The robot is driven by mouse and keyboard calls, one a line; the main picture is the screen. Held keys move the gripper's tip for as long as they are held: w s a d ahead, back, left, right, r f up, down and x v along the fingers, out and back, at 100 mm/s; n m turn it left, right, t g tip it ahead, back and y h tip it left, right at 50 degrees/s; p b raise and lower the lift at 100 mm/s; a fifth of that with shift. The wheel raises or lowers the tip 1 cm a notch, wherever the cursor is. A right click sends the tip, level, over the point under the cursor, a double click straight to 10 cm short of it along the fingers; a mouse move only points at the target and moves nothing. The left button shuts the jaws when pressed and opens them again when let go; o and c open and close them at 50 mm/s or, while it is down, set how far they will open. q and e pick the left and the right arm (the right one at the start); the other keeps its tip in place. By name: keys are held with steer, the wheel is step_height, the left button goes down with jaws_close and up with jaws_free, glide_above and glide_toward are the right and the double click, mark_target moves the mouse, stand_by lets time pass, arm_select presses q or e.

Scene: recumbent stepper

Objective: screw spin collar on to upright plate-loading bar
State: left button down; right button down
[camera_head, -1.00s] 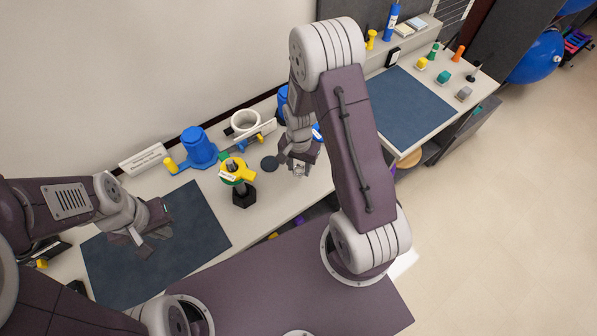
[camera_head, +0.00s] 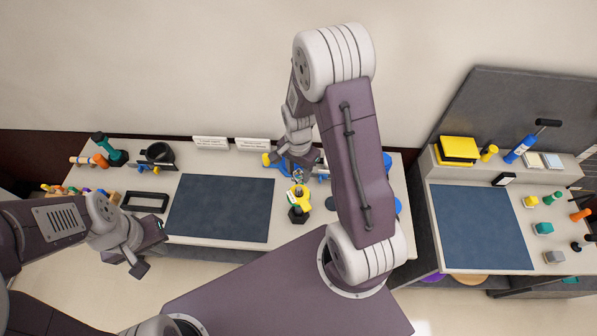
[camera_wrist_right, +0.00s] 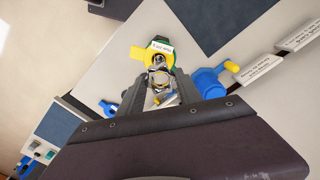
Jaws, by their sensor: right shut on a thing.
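The upright bar stands on a black hexagonal base (camera_head: 298,215) at the right side of the table. A yellow plate (camera_head: 294,191) and a green plate (camera_head: 305,198) sit around it, and also show in the right wrist view (camera_wrist_right: 139,53). My right gripper (camera_head: 299,173) is just behind and above the bar, shut on a silver ring-shaped spin collar (camera_wrist_right: 159,79). In the wrist view the collar lines up close to the yellow plate. I cannot tell whether it touches the bar. My left gripper (camera_head: 150,248) is open and empty, left of the blue mat.
A blue mat (camera_head: 221,209) lies left of the bar. A blue cylinder with a yellow handle (camera_wrist_right: 210,83) stands close beside my right gripper. White label signs (camera_head: 211,143) stand at the back. A second table with a mat (camera_head: 482,228) is at the right.

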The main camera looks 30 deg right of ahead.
steer(key=shift+w+f, duration=0.1)
steer(key=shift+f, duration=0.25)
steer(key=shift+s+f+b, duration=0.25)
steer(key=shift+f+b, duration=0.4)
steer(key=shift+b, duration=0.25)
steer(key=shift+w+f+b, duration=0.2)
steer(key=shift+f+b, duration=0.7)
steer(key=shift+f, duration=0.2)
steer(key=shift+s+f+b, duration=0.1)
steer(key=shift+f+b, duration=0.6)
steer(key=c, duration=1.5)
jaws_free()
jaws_close()
steer(key=shift+f, duration=0.25)
